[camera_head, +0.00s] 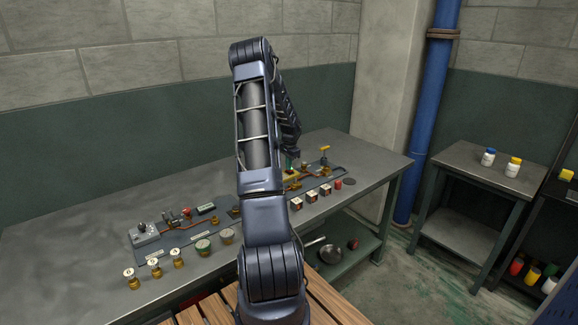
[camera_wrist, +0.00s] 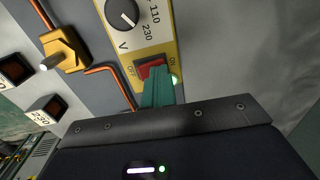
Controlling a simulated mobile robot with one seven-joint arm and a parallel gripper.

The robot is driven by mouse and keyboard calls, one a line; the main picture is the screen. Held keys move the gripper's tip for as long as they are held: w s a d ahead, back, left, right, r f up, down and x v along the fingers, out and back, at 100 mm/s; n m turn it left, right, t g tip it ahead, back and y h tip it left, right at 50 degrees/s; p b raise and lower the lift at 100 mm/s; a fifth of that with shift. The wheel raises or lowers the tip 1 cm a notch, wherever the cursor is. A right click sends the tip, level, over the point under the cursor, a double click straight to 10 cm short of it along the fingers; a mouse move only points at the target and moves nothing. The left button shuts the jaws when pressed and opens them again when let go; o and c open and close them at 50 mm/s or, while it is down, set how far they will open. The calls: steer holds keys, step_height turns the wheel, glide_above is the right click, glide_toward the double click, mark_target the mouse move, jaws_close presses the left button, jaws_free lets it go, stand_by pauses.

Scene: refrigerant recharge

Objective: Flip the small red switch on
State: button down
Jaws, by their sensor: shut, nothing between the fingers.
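The small red switch (camera_wrist: 149,68) is in the wrist view, set in a yellow panel below a round dial marked 110 and 230. The words OFF and ON stand at its two sides. My gripper (camera_wrist: 155,76) has its green fingers shut with nothing between them. The fingertips are right at the switch and cover its lower part. I cannot tell whether they touch it. A small green light (camera_wrist: 175,80) glows beside the switch on the ON side. In the head view my arm hides much of the panel, and the switch cannot be made out there.
In the wrist view a brass valve (camera_wrist: 64,50) and copper pipes are left of the switch. In the head view the metal workbench (camera_head: 80,235) holds several small jars and gauges. A side table (camera_head: 470,160) with two bottles stands at right.

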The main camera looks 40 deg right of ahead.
mark_target(292, 171)
steer(key=shift+s+a+f, duration=0.15)
steer(key=shift+s+f, duration=0.2)
steer(key=shift+f, duration=0.15)
steer(key=shift+s, duration=0.75)
step_height(292, 171, up, 15)
steer(key=shift+s, duration=0.15)
steer(key=shift+s, duration=0.1)
steer(key=shift+s+t, duration=0.45)
steer(key=shift+t, duration=0.35)
